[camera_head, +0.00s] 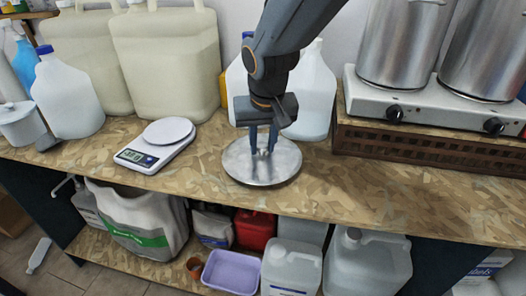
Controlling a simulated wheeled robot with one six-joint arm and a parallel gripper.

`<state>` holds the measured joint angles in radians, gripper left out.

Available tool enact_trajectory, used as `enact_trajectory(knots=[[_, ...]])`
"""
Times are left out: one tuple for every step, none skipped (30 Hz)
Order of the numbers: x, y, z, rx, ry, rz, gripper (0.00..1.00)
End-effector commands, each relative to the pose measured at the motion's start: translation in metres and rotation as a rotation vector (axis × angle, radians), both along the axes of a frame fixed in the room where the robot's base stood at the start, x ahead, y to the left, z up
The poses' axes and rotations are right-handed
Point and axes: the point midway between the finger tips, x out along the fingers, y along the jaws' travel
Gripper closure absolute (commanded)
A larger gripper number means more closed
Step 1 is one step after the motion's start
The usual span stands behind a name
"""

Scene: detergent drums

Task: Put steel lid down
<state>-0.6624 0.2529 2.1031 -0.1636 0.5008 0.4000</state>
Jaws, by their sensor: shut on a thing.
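The steel lid (262,168) is a round, shiny metal disc over the middle of the wooden-board counter (400,195). It looks level and lies at or very close to the counter surface; I cannot tell whether it touches. My gripper (263,148) points down from above and is shut on the lid's handle at its centre. The handle itself is mostly hidden between the fingers.
A kitchen scale (157,146) stands left of the lid. A hot plate (430,100) with two steel pots (405,45) stands on a crate at the right. White jugs (312,95) stand close behind. The counter's front right is clear.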

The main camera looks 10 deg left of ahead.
Motion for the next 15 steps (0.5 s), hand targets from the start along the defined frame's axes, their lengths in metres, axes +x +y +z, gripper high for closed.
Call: enact_trajectory(knots=[[-0.001, -0.001, -0.007, -0.002, 0.003, -0.001, 1.00], [-0.001, -0.001, -0.012, -0.002, 0.003, -0.001, 1.00], [0.000, -0.001, -0.018, -0.002, 0.004, -0.002, 1.00], [0.000, -0.001, -0.021, -0.003, 0.003, -0.003, 1.00], [0.000, -0.001, -0.024, -0.001, 0.003, -0.002, 1.00], [0.000, -0.002, -0.027, -0.001, 0.002, -0.002, 1.00], [0.000, -0.002, -0.029, -0.001, 0.002, -0.002, 1.00], [0.000, -0.002, -0.030, -0.001, 0.002, -0.002, 1.00], [0.000, -0.002, -0.030, -0.001, 0.001, -0.002, 1.00], [0.001, -0.001, -0.030, -0.001, 0.001, -0.002, 1.00], [0.001, -0.001, -0.030, 0.000, 0.000, -0.002, 1.00], [0.001, -0.001, -0.030, 0.000, 0.000, -0.002, 1.00], [0.001, -0.001, -0.030, 0.000, 0.000, -0.002, 1.00], [0.001, -0.001, -0.030, 0.000, 0.000, -0.002, 1.00], [0.001, -0.001, -0.030, 0.000, 0.000, -0.002, 1.00]])
